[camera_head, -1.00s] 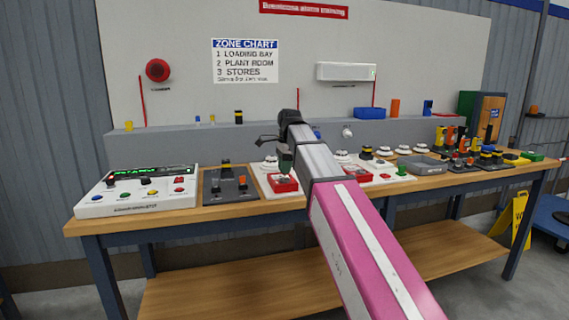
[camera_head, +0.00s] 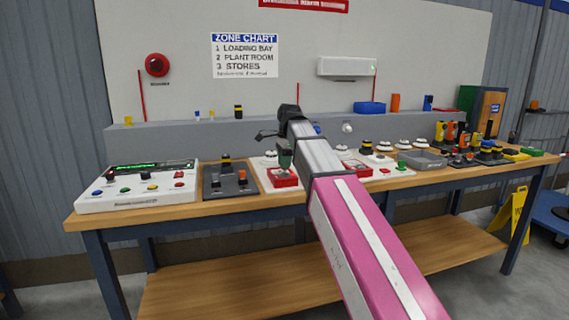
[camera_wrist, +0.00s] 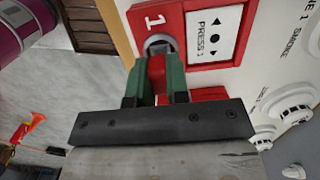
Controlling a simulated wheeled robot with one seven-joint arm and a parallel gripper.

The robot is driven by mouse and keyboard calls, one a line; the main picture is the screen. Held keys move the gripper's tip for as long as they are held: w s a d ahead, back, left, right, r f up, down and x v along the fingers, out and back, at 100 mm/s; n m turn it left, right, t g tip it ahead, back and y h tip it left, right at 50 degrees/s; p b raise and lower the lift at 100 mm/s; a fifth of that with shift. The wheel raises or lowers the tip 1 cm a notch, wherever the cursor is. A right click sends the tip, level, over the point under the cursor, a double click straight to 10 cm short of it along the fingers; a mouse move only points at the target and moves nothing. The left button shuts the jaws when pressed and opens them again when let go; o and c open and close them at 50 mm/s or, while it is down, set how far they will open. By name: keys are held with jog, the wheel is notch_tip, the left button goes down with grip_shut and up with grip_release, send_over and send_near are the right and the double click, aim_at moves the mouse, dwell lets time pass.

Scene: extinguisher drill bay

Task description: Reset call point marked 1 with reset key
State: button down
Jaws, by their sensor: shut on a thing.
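The call point marked 1 (camera_wrist: 172,22) is a red box with a white "PRESS" face and a round key opening low on its front. It also shows as a red box (camera_head: 284,180) on the white board in the head view. My gripper (camera_wrist: 157,72) has green fingers shut on a red piece, the reset key (camera_wrist: 157,67). The key's far end is at the round opening; I cannot tell how deep it sits. In the head view my gripper (camera_head: 285,158) is just above the call point, and the key is too small to make out.
A white control panel (camera_head: 137,188) and a dark switch plate (camera_head: 230,181) lie to the left on the wooden bench. Another red call point (camera_head: 357,169), white detectors (camera_head: 402,144) and a grey tray (camera_head: 423,161) are to the right. A grey ledge (camera_head: 180,139) runs behind.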

jog(key=shift+f, duration=0.75)
dwell(1.1)
jog(key=shift+m, duration=1.2)
jog(key=shift+m+t, duration=0.3)
jog(key=shift+m, duration=0.8)
jog(key=shift+m, duration=1.2)
